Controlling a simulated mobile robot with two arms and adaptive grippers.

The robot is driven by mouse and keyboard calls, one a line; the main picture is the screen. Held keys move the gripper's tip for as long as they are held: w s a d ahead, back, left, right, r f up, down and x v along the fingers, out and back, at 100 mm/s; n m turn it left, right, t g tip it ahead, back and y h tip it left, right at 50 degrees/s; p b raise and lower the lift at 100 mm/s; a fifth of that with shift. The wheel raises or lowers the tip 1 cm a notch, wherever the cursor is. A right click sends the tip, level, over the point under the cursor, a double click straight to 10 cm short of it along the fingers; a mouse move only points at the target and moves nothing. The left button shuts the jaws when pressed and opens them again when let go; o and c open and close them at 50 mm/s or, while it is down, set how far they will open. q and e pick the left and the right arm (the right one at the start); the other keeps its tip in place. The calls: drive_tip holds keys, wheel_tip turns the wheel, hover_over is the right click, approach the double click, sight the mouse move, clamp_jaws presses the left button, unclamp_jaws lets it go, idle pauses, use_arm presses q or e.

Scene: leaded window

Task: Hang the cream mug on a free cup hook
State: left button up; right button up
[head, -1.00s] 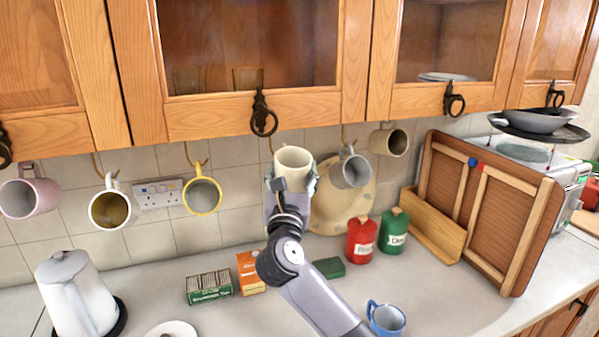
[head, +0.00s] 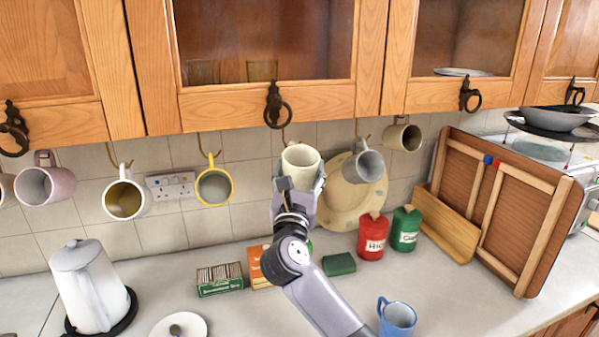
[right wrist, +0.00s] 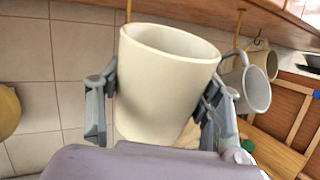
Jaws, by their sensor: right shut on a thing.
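The cream mug (head: 300,158) is held upright in my right gripper (head: 298,180), below the cabinets and left of a hanging grey mug (head: 362,165). In the right wrist view the mug (right wrist: 165,80) sits between the two fingers, rim up; its handle is not clearly visible. A brass cup hook (head: 285,134) hangs behind and just left of the mug; no mug is seen on it. The hook's upper part also shows in the right wrist view (right wrist: 128,12), with its lower end hidden by the mug. My left gripper is not in view.
Other hooks hold a pink mug (head: 45,185), a white mug (head: 124,198), a yellow-rimmed mug (head: 214,187) and a beige mug (head: 403,138). A round board (head: 350,205) leans on the wall behind the gripper. Red (head: 372,238) and green (head: 405,232) canisters stand below.

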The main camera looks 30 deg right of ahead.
drive_tip(key=o, duration=1.5)
